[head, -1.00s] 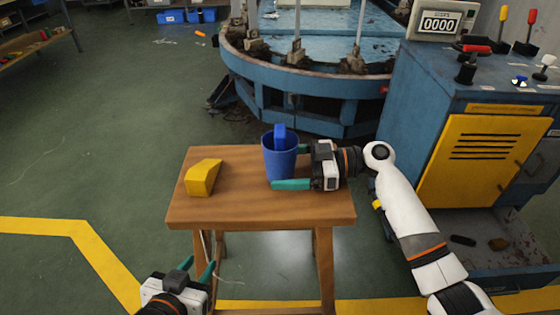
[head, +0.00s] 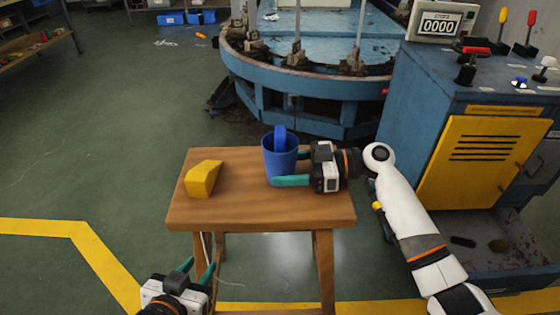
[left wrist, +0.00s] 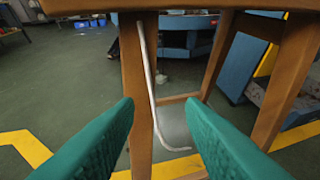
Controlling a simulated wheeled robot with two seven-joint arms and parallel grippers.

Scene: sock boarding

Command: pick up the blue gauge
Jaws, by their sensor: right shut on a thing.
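The blue gauge (head: 280,136) stands upright in a blue cup (head: 280,160) on the small wooden table. Its top sticks up above the rim and its lower part is hidden inside the cup. My right gripper (head: 291,168) comes from the right and is shut on the cup, one teal finger along its near side and the other mostly hidden behind it. My left gripper (head: 197,267) is open and empty, low in front of the table's left side. Its two spread fingers (left wrist: 160,110) also show in the left wrist view, with nothing between them.
A yellow wedge-shaped block (head: 202,179) lies on the left of the wooden table (head: 235,210). A table leg (left wrist: 138,90) and a pale cable (left wrist: 150,80) are ahead of my left gripper. A blue machine and cabinet stand behind and right.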

